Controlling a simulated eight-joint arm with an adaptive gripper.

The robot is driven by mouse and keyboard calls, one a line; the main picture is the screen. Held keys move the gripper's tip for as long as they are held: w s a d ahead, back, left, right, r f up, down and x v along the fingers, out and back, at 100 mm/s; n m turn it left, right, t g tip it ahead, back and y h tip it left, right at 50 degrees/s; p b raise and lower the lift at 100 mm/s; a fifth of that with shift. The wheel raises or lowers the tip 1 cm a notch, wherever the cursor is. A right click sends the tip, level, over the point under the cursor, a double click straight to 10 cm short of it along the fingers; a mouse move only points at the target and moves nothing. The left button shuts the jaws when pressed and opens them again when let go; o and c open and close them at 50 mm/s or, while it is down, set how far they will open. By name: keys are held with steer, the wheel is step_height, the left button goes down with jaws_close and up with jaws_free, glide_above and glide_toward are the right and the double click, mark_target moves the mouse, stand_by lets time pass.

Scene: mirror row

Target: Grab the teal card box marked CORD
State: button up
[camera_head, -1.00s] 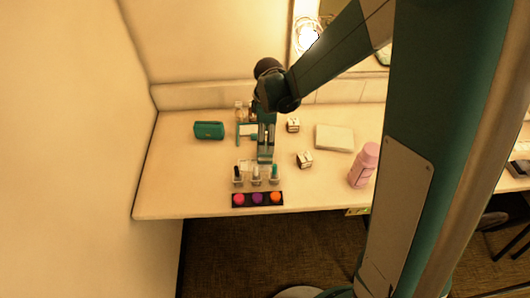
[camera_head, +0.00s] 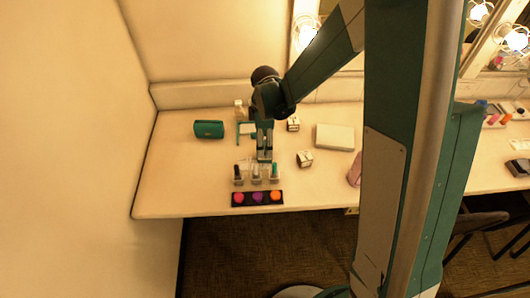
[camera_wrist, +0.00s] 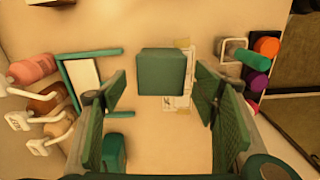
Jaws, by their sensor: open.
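My gripper (camera_wrist: 162,98) is open, with one finger to the left and one to the right of the box in the picture; I see no contact. In the head view my gripper (camera_head: 264,157) points down at the table behind the nail polish bottles, and I cannot make the box out there. A teal case (camera_head: 208,129) lies farther left; it seems to show in the wrist view (camera_wrist: 113,152).
A teal frame (camera_head: 245,129) is close behind my gripper. Small white boxes (camera_head: 305,158), a flat pale box (camera_head: 335,137) and a pink bottle (camera_head: 354,170) lie right.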

steer(key=shift+f, duration=0.25)
steer(key=shift+s+f+b, duration=0.1)
steer(key=shift+f+b, duration=0.4)
steer(key=shift+f, duration=2.05)
steer(key=c, duration=1)
